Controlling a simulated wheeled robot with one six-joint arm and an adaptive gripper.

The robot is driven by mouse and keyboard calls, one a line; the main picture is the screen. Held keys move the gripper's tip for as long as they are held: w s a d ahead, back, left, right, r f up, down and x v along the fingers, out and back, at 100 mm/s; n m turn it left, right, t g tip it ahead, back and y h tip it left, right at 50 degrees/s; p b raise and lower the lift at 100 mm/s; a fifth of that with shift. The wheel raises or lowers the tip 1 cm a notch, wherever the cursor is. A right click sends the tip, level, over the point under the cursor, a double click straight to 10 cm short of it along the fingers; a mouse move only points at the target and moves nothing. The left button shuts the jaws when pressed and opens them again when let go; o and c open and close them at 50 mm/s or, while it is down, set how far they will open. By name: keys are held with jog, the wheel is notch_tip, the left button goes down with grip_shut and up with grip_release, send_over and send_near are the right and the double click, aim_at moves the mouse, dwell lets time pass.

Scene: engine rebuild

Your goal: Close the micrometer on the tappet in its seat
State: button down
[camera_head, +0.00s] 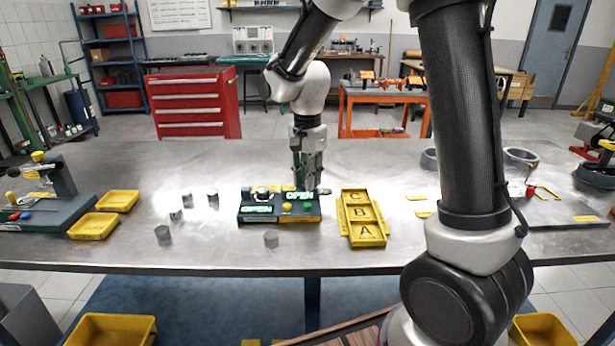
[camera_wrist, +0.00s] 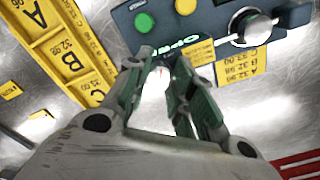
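The dark micrometer station (camera_head: 280,217) stands at the middle of the table, with lit signs reading OPEN. It has a yellow button (camera_head: 286,207) and a green button (camera_head: 308,208). In the wrist view a shiny round tappet (camera_wrist: 252,27) appears to sit in its seat on the station, beside a metal rod. My gripper (camera_head: 308,188) points down at the station's right end, behind the buttons in the head view. In the wrist view its fingers (camera_wrist: 158,78) are apart, close to the OPEN sign. A bright patch shows between them, and nothing is clearly held.
A yellow tray (camera_head: 344,227) marked A, B, C stands just right of the station. Several loose tappets (camera_head: 163,235) stand to the left and front. Two yellow bins (camera_head: 92,226) and another device (camera_head: 55,203) are at the far left. Bare metal table lies between.

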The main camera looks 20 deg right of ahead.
jog(key=shift+n, duration=0.4)
jog(key=n, duration=0.4)
jog(key=shift+n, duration=0.4)
jog(key=n, duration=1.2)
jog(key=shift+n, duration=0.4)
jog(key=n, duration=0.5)
jog(key=shift+n, duration=0.4)
jog(key=c, duration=1.2)
grip_release()
